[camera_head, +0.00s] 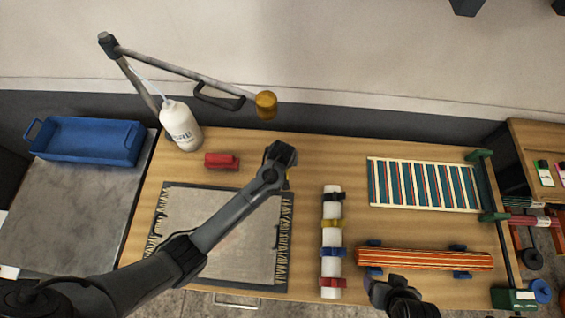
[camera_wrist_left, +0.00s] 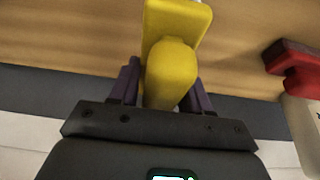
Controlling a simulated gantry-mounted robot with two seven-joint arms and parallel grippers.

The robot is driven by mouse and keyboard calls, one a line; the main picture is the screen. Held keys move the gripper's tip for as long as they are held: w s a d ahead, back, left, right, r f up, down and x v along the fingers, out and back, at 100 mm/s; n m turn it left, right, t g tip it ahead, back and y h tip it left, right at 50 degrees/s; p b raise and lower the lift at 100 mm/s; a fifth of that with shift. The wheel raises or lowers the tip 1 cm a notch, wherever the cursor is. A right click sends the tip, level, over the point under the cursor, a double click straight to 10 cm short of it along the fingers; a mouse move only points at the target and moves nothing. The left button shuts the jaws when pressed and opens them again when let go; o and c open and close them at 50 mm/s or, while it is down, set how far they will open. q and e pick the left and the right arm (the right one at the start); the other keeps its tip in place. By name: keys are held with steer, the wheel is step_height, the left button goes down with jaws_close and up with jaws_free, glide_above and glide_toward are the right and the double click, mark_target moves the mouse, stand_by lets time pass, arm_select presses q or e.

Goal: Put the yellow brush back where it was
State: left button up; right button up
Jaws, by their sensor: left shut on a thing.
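The yellow brush (camera_wrist_left: 172,65) fills the middle of the left wrist view, between the purple fingers of my left gripper (camera_wrist_left: 160,85). The gripper is shut on it. In the head view my left gripper (camera_head: 281,153) is over the back middle of the wooden table (camera_head: 315,160), and the brush is hidden there behind the gripper and wrist. I cannot tell whether the brush touches the table. My right gripper (camera_head: 385,290) is at the table's front edge, and its fingers are not clear.
A red brush (camera_head: 221,161) and a white bottle (camera_head: 181,126) stand left of my left gripper. A grey rug (camera_head: 230,255) lies below my arm. A white roll with coloured bands (camera_head: 331,238), a striped rug (camera_head: 424,184) and a rolled rug (camera_head: 425,258) lie right.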

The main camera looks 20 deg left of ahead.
arm_select(q)
steer(key=shift+a+f, duration=0.2)
steer(key=shift+f, duration=1.9)
steer(key=shift+f, duration=0.15)
steer(key=o, duration=0.9)
steer(key=shift+o, duration=0.2)
